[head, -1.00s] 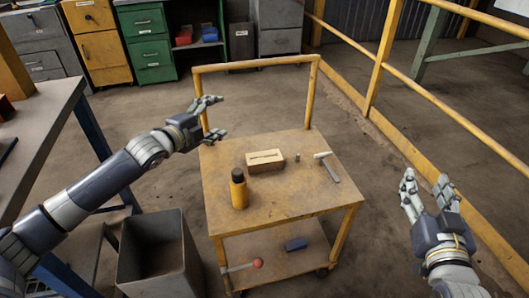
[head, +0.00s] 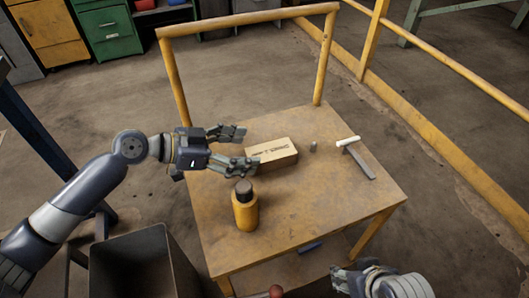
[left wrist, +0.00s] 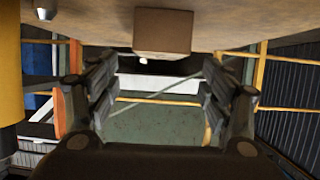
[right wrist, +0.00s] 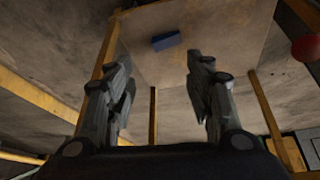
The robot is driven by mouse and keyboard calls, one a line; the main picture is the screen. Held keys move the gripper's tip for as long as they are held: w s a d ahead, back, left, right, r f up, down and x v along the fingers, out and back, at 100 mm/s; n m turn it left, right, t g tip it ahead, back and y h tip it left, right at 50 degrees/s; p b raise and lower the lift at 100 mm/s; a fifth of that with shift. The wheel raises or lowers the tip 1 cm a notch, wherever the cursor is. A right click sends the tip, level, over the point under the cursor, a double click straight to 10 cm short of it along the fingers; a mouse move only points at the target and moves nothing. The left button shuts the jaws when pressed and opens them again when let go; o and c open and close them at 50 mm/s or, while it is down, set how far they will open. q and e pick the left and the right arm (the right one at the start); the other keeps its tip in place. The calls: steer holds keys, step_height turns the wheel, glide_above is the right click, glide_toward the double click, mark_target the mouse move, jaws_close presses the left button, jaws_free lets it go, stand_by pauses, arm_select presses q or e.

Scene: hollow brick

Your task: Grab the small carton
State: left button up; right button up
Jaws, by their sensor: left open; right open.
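The small carton (head: 273,153) is a tan box with dark printing on top, lying on the yellow cart's top (head: 310,200). It also shows in the left wrist view (left wrist: 162,32), ahead of the fingers and near the top of the picture. My left gripper (head: 241,149) is open and empty, just left of the carton, its fingers pointing at the carton's left end. I cannot tell whether a finger touches it. My right gripper (head: 352,277) is low at the front of the cart, partly cut off by the picture edge. In the right wrist view its fingers (right wrist: 158,90) are apart and empty.
A yellow bottle with a dark cap (head: 245,206) stands in front of the carton, close to my left gripper. A grey bin (head: 145,265) stands left of the cart. The cart's handle rail (head: 250,18) rises behind.

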mark_target(269, 150)
arm_select(q)
steer(key=x, duration=0.3)
steer(key=b+x, duration=0.1)
steer(key=x, duration=0.4)
steer(key=shift+f, duration=0.25)
arm_select(e)
steer(key=w+t, duration=0.1)
steer(key=w+a+r, duration=0.1)
steer(key=w, duration=0.1)
steer(key=w+t, duration=0.1)
steer(key=shift+w+a+r+t+y, duration=0.25)
steer(key=shift+w+r+t+y, duration=0.05)
steer(key=shift+r, duration=0.1)
arm_select(q)
steer(key=c, duration=1.3)
steer(key=shift+r, duration=0.1)
steer(key=shift+c, duration=0.6)
steer(key=shift+r, duration=0.1)
